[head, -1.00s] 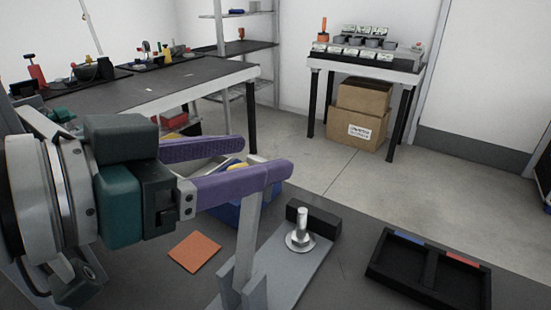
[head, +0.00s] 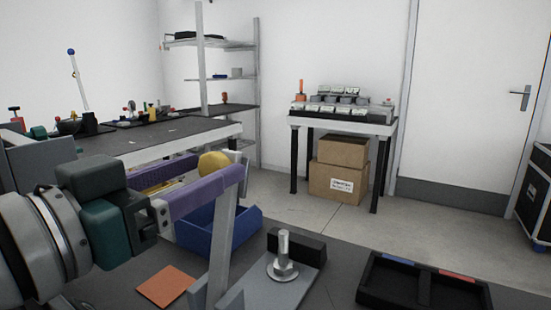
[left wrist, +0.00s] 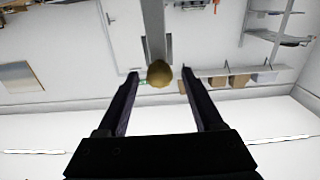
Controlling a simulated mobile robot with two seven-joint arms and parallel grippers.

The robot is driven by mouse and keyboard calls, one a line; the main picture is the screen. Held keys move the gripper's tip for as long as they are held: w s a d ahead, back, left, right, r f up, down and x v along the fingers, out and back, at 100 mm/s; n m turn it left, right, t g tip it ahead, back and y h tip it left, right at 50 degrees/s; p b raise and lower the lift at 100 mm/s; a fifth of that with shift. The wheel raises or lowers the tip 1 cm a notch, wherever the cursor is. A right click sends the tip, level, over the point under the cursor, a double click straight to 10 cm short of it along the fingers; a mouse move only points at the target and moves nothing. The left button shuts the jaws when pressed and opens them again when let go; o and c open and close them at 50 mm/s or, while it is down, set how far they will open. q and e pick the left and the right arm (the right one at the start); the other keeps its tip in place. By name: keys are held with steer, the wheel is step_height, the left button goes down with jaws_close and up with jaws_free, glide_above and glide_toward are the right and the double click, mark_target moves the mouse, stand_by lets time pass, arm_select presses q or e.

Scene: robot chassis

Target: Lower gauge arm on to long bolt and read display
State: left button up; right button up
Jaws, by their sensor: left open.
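The gauge arm (head: 222,232) is a grey bar standing raised, slightly tilted, above the grey base plate. A gold ball knob (head: 214,162) is near its top and partly hidden by my near finger. The long bolt (head: 283,246) stands upright on the plate (head: 290,293) to the right, apart from the arm. My left gripper (head: 205,178) has purple fingers that reach to the arm's top. It is open. In the left wrist view, the knob (left wrist: 159,73) appears between the fingertips (left wrist: 160,75), with gaps on both sides. I see no readable display. My right gripper is not in view.
A black block (head: 297,246) sits behind the bolt. A black two-part tray (head: 425,283) lies at right, and an orange square (head: 165,287) at left. A blue bin (head: 225,232) is behind the arm. Farther back are a workbench (head: 150,143) and a small table (head: 345,126).

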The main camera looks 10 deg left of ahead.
mark_target(231, 159)
arm_select(q)
steer(key=x, duration=0.5)
steer(key=shift+w, duration=0.1)
jaws_close()
stand_by(0.4)
stand_by(0.9)
